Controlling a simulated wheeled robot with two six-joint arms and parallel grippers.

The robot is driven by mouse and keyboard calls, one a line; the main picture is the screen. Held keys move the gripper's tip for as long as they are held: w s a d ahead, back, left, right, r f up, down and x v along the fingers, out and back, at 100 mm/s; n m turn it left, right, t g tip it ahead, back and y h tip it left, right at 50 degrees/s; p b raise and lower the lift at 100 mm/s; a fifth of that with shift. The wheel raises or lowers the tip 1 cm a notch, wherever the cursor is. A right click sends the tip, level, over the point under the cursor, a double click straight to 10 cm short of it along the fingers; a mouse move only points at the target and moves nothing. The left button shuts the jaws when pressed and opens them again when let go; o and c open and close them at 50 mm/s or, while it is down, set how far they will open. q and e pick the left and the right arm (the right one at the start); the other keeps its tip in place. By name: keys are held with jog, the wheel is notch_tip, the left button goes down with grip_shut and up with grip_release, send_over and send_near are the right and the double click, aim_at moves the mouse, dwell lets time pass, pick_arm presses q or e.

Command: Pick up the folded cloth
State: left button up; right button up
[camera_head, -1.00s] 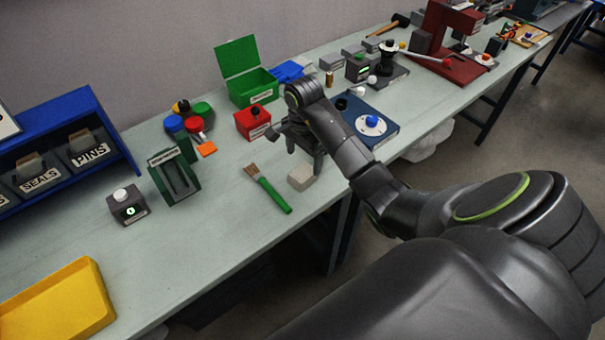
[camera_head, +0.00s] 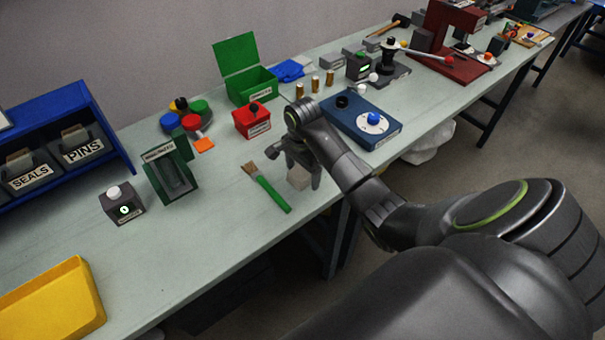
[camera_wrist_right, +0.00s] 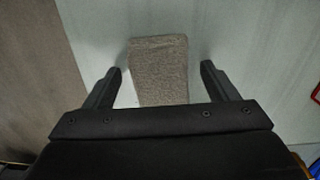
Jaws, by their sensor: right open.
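The folded cloth (camera_head: 297,180) is a small grey-beige block near the front edge of the bench, right of a green-handled brush. My right gripper (camera_head: 301,175) is over it, pointing down, and partly hides it. In the right wrist view the cloth (camera_wrist_right: 158,72) lies between the two open fingers (camera_wrist_right: 161,78), with a gap on each side. The fingers do not appear to touch it. My left gripper is not in view.
The brush (camera_head: 269,189) lies just left of the cloth. A red box (camera_head: 252,120), several brass cylinders (camera_head: 315,84) and a blue plate-like fixture (camera_head: 390,133) stand behind.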

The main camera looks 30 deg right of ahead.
aim_at(302, 170)
jog(key=shift+c, duration=0.3)
jog(key=c, duration=1)
jog(key=shift+r, duration=0.3)
notch_tip(302, 170, up, 3)
jog(key=shift+r, duration=0.1)
notch_tip(302, 170, up, 5)
jog(key=p, duration=0.4)
jog(key=shift+r+p, duration=0.6)
jog(key=shift+p, duration=0.2)
